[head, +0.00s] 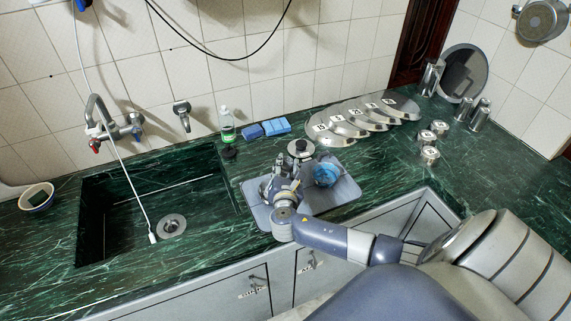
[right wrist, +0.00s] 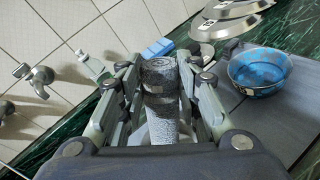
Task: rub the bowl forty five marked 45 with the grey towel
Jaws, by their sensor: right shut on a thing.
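My right gripper (head: 283,184) is low over the grey mat on the counter. In the right wrist view my right gripper (right wrist: 160,90) is shut on an upright grey speckled roll, which looks like the grey towel (right wrist: 161,118). In the head view the towel is hard to tell from the gripper. A blue bowl (head: 326,174) sits on the mat just right of the gripper, apart from it. It also shows in the right wrist view (right wrist: 262,72). No number is readable on it. My left gripper is not in view.
The grey mat (head: 345,193) lies beside the sink (head: 130,215). A black-topped metal piece (head: 300,149), blue sponges (head: 276,125) and a bottle (head: 227,125) stand behind. Overlapping labelled metal dishes (head: 340,129) lie at back right, small metal containers (head: 429,154) beyond. Another bowl (head: 37,197) is far left.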

